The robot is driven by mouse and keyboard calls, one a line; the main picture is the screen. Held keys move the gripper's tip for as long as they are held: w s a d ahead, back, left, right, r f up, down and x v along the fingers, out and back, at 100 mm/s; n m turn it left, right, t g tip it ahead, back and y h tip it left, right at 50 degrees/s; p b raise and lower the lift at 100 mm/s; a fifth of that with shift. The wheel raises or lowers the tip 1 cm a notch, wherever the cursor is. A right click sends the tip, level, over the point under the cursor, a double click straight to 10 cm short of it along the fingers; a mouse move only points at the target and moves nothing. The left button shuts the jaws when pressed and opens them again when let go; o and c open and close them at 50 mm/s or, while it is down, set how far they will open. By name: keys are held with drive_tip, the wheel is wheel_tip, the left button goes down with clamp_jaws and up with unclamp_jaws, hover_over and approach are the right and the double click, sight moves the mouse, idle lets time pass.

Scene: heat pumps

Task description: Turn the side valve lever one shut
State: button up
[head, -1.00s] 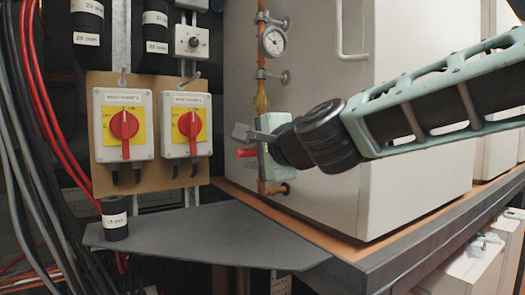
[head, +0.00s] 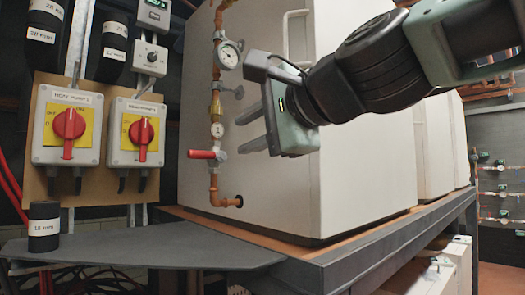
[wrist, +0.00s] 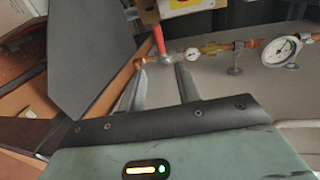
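The side valve (head: 218,154) sits low on the vertical copper pipe (head: 213,180) on the white cabinet's face, below a round tag marked 1. Its red lever (head: 203,154) points left, roughly level and across the pipe. In the wrist view the red lever (wrist: 158,40) shows beyond the fingertips. My gripper (head: 241,128) is just right of the pipe, its fingers pointing left and apart. The wrist view also shows the gripper (wrist: 160,68) open, with nothing between the fingers. It does not appear to touch the lever.
A pressure gauge (head: 228,54) stands higher on the pipe. Two red rotary switches (head: 68,124) are on a board at left. A dark grey shelf plate (head: 150,246) lies below. The large white cabinet (head: 350,160) stands behind my gripper.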

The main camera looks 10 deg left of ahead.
drive_tip(key=shift+b+v, duration=0.45)
drive_tip(key=shift+v, duration=0.9)
drive_tip(key=shift+c, duration=1.2)
drive_tip(key=shift+w, duration=0.1)
drive_tip(key=s+d+b, duration=0.5)
drive_tip(key=d+b, duration=0.4)
drive_tip(key=b, duration=0.3)
drive_tip(key=shift+d, duration=0.15)
